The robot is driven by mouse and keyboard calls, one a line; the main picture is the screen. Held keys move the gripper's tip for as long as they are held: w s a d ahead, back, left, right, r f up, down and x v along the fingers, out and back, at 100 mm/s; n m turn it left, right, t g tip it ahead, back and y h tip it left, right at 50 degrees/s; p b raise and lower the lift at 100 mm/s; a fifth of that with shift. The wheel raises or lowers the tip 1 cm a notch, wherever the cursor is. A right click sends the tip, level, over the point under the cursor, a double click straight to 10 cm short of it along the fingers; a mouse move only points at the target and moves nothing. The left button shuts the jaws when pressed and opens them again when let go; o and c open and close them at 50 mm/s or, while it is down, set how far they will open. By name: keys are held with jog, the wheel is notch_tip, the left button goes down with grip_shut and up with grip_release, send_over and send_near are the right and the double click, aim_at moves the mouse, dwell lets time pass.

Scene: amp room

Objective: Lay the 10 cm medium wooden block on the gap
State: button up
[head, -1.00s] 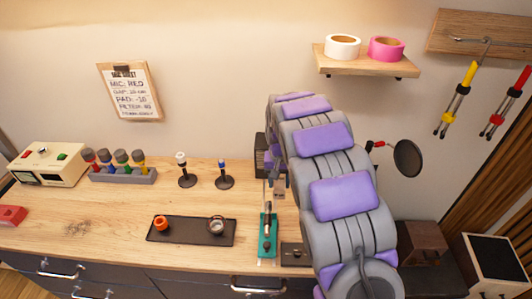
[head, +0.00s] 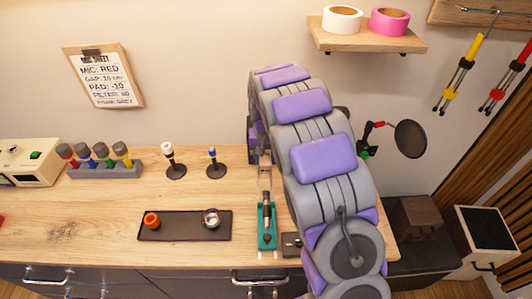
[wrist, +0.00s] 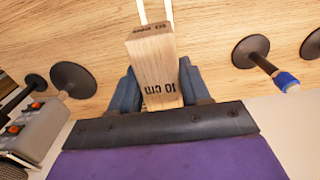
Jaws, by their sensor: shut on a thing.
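The wooden block (wrist: 155,65), marked "10 cm", is held in my gripper (wrist: 157,88), with one dark finger on each side of it in the wrist view. It is above the table. Two pale parallel strips (wrist: 168,10) show on the wood just beyond the block; I cannot tell if they mark the gap. In the head view, my arm hides most of my gripper (head: 263,150). A microphone (head: 267,210) lies in a teal cradle (head: 266,241) nearer the table's front edge.
A dark tray (head: 185,232) holds an orange ring and a metal ring. Two small stands (head: 173,165) (head: 215,166) and a grey rack of several microphones (head: 104,170) are at the back. The mic sheet (head: 103,77) hangs on the wall.

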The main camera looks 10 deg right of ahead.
jog(key=shift+a+f, duration=0.25)
jog(key=shift+f, duration=0.45)
jog(key=shift+d+f+b, duration=0.2)
jog(key=shift+f+b, duration=0.2)
jog(key=shift+f, duration=0.35)
jog(key=shift+d+f+b, duration=0.2)
jog(key=shift+f+b, duration=0.15)
jog(key=shift+f, duration=0.4)
jog(key=shift+a+f+b, duration=0.15)
jog(key=shift+f+b, duration=0.15)
jog(key=shift+f, duration=0.45)
jog(key=shift+a+f+b, duration=0.1)
jog(key=shift+f+b, duration=0.15)
jog(key=shift+f, duration=0.5)
jog(key=shift+d+f+b, duration=0.1)
jog(key=shift+f+b, duration=0.25)
jog(key=shift+f, duration=1.95)
jog(key=o, duration=1.2)
